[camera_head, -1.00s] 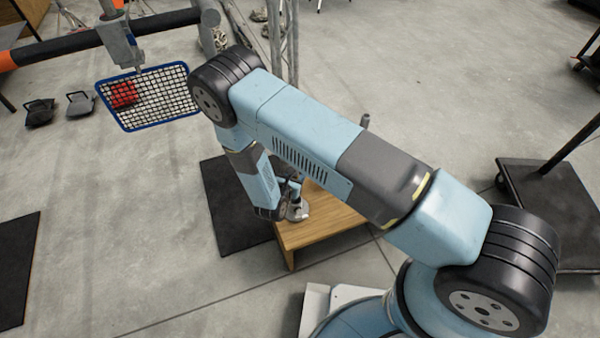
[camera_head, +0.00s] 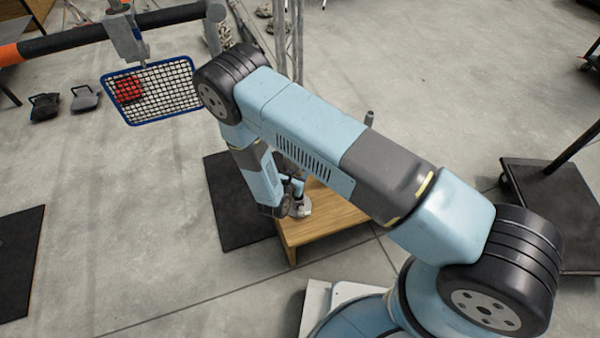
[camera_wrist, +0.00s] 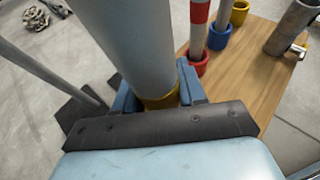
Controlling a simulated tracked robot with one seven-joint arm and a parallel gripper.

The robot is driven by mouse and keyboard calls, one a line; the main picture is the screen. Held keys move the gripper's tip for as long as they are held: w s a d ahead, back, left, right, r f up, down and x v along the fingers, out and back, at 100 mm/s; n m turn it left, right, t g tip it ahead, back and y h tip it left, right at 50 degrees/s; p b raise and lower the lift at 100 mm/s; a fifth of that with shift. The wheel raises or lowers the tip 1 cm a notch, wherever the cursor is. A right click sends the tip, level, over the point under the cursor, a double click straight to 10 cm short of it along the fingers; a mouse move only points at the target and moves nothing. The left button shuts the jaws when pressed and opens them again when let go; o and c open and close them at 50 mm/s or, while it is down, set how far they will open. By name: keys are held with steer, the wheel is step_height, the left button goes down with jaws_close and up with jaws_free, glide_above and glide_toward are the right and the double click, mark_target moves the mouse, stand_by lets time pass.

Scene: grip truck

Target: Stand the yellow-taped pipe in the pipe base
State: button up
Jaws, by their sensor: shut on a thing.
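In the wrist view my gripper (camera_wrist: 160,98) is shut on a thick grey pipe (camera_wrist: 128,42) with a yellow band low on it, between the fingers. The pipe's lower end is hidden behind my fingers. In the head view my gripper (camera_head: 292,190) is low over the wooden table, largely hidden by my arm. A grey round piece (camera_head: 300,208) shows on the table just below it; I cannot tell whether this is the pipe base or whether the pipe touches it.
The wooden table (camera_head: 325,222) also holds a red-and-white pipe in a red ring (camera_wrist: 198,62), a blue ring (camera_wrist: 219,37), a yellow cup (camera_wrist: 239,12) and a rusty grey pipe (camera_wrist: 290,28). A dark mat (camera_head: 235,205) lies left; a blue-rimmed net (camera_head: 150,90) is farther back.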

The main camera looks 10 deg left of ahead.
steer(key=shift+s+f, duration=0.1)
steer(key=shift+f, duration=1.9)
steer(key=shift+f, duration=2.3)
steer(key=shift+f, duration=0.25)
steer(key=o, duration=1.3)
steer(key=shift+s, duration=0.1)
steer(key=v, duration=1.3)
steer(key=shift+s+a, duration=0.15)
steer(key=shift+s, duration=0.15)
